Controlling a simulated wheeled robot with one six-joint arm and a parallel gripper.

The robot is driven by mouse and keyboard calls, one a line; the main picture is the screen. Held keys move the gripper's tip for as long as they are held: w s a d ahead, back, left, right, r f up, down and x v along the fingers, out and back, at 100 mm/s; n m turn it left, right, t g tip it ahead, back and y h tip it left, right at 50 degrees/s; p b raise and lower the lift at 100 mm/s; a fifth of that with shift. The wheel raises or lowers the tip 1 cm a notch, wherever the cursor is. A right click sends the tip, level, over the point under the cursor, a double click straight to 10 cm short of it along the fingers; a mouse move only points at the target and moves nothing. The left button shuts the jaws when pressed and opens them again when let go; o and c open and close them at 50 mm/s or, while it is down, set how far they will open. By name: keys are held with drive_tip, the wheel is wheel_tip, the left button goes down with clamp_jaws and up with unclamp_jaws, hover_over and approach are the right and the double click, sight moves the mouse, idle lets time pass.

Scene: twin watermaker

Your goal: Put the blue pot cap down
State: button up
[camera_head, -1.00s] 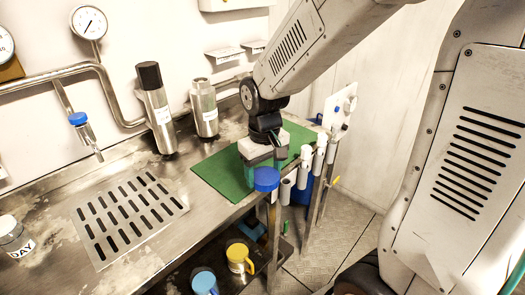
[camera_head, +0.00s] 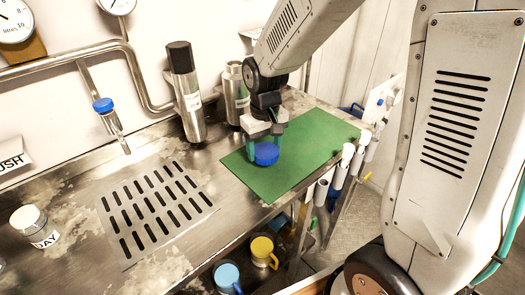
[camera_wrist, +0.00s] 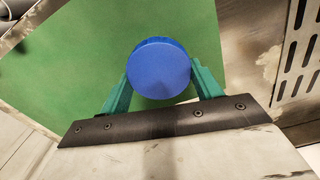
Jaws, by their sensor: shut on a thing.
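The blue pot cap (camera_head: 266,153) is a round blue disc held between the green fingers of my gripper (camera_head: 265,143). In the wrist view the cap (camera_wrist: 159,68) sits between the two fingertips of my gripper (camera_wrist: 160,82), top face towards the camera. My gripper is shut on it, over the green mat (camera_head: 310,140) near the mat's left part. The mat also shows in the wrist view (camera_wrist: 70,70). I cannot tell whether the cap touches the mat or hangs just above it.
Two steel cylinders, one with a dark top (camera_head: 187,95) and one open (camera_head: 235,95), stand behind the mat. A slotted drain (camera_head: 157,210) lies left. A labelled jar (camera_head: 35,226) stands far left. White tubes (camera_head: 340,165) line the front edge. Mat's right side is clear.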

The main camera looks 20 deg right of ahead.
sight(266, 149)
drive_tip(key=shift+d+f, duration=0.15)
drive_tip(key=shift+f, duration=0.55)
drive_tip(key=shift+d+f, duration=0.1)
drive_tip(key=shift+f, duration=0.55)
drive_tip(key=shift+f, duration=0.1)
drive_tip(key=o, duration=1.2)
